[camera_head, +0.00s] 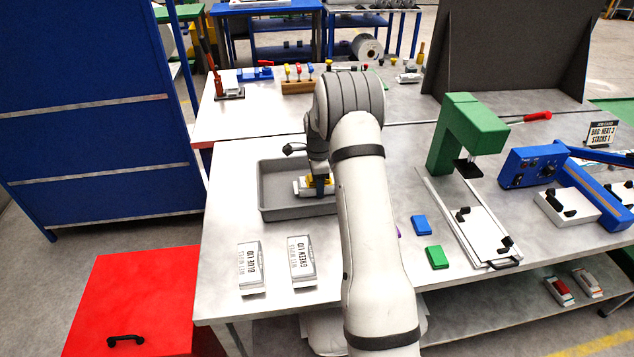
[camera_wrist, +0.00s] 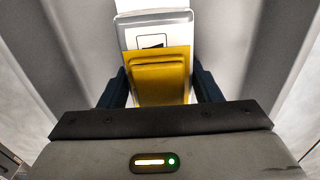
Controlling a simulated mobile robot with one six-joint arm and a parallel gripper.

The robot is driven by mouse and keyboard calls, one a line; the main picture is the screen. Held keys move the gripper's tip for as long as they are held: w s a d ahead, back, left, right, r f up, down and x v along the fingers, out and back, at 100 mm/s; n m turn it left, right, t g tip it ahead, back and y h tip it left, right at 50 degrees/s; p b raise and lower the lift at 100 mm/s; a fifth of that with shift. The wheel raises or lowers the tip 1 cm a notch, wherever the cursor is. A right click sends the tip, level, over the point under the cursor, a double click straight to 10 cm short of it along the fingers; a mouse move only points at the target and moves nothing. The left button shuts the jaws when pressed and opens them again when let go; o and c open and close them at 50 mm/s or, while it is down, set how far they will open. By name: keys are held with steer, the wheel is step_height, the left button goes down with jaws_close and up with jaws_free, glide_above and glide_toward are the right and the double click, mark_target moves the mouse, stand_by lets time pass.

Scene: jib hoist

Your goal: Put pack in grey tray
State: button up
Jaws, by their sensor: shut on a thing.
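The pack (camera_head: 303,188) is white with a yellow lid and shows inside the outline of the grey tray (camera_head: 268,208) in the head view. My gripper (camera_head: 320,185) points down over the tray's right part and is shut on the pack. In the wrist view the yellow lid (camera_wrist: 160,76) sits between the two dark fingers of my gripper (camera_wrist: 160,88), with the white pack body showing beyond it. Grey tray walls (camera_wrist: 62,50) rise on both sides. I cannot tell whether the pack touches the tray floor. My arm hides the tray's right end.
Two white packs (camera_head: 251,268) (camera_head: 301,262) lie at the bench's front left. A blue lid (camera_head: 421,225) and a green lid (camera_head: 436,257) lie right of my arm. A green press (camera_head: 468,128) stands further right. A red box (camera_head: 135,300) stands left of the bench.

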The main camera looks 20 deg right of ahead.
steer(key=shift+f, duration=0.1)
steer(key=o, duration=1.1)
step_height(320, 180, up, 7)
steer(key=shift+r+b, duration=0.15)
steer(key=shift+b, duration=0.55)
steer(key=shift+s+a+r, duration=0.1)
steer(key=shift+a+r, duration=0.05)
steer(key=shift+r, duration=0.45)
steer(key=s+a+r+n+t, duration=0.1)
steer(key=s+a+r+n, duration=0.35)
steer(key=s+r, duration=0.3)
steer(key=s+a+r+n+t, duration=0.1)
steer(key=s+a+r+n, duration=0.4)
steer(key=s, duration=0.4)
steer(key=s+a+n, duration=0.1)
steer(key=s+n, duration=0.2)
steer(key=s, duration=0.3)
steer(key=s+a+n, duration=0.1)
steer(key=s+n, duration=0.3)
steer(key=s, duration=0.3)
steer(key=s+a+r+n+t, duration=0.1)
steer(key=s+a+n, duration=0.1)
steer(key=s+n, duration=0.2)
steer(key=shift+s, duration=1.45)
